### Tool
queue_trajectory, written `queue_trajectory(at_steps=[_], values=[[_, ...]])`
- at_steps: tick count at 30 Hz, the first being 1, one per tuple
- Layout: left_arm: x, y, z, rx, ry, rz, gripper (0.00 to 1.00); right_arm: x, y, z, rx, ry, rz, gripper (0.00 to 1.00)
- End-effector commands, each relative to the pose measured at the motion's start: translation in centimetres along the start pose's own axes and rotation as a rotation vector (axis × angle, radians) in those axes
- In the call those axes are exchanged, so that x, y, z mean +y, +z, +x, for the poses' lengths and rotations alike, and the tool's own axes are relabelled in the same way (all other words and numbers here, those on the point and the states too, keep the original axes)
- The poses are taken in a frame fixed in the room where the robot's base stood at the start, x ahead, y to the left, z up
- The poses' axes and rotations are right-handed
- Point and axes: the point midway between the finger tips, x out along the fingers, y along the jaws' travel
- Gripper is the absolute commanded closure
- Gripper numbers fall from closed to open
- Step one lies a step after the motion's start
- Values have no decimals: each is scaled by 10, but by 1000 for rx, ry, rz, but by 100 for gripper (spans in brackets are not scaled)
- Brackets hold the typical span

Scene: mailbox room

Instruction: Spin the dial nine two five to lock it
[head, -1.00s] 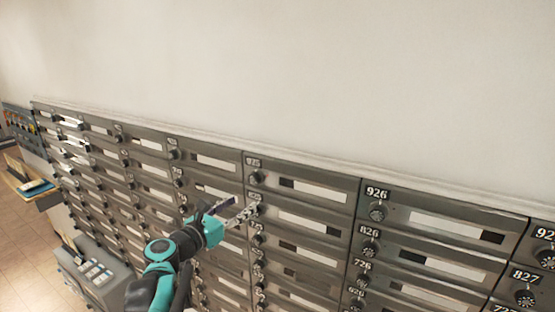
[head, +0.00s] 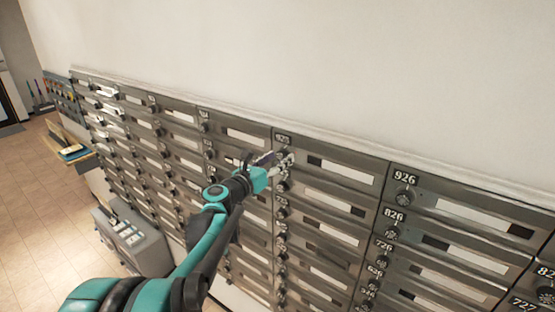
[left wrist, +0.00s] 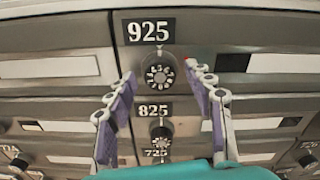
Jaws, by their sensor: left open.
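The mailbox with the 925 plate shows in the left wrist view, its number plate (left wrist: 150,31) at the top centre. Its dial (left wrist: 159,72), round and dark with a pale ring of numerals, sits just below the plate. My left gripper (left wrist: 158,76) is open, one finger to the left of the dial and one to the right, both apart from it in the picture. In the head view my left gripper (head: 275,160) is at the 925 box, in the top row, and covers part of its dial. My right gripper is not in view.
The 825 dial (left wrist: 161,132) lies directly below, between the fingers. The 926 dial (head: 405,199) is to the right in the head view. A grey box (head: 135,240) and a shelf with a tray (head: 72,152) stand at the left. The wall above is bare.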

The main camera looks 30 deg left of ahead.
Motion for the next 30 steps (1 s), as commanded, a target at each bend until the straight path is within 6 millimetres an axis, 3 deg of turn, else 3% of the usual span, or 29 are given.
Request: queue_trajectory(at_steps=[1, 6, 7, 20, 30], values=[[0, 0, 0, 0, 0, 0, 47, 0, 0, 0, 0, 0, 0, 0], [0, 0, 0, 0, 0, 0, 92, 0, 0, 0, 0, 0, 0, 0], [0, 0, 0, 0, 0, 0, 97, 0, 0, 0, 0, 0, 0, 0], [0, 0, 0, 0, 0, 63, 97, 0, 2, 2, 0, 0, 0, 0], [0, -1, -1, 0, 0, 317, 97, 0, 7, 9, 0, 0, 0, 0]])
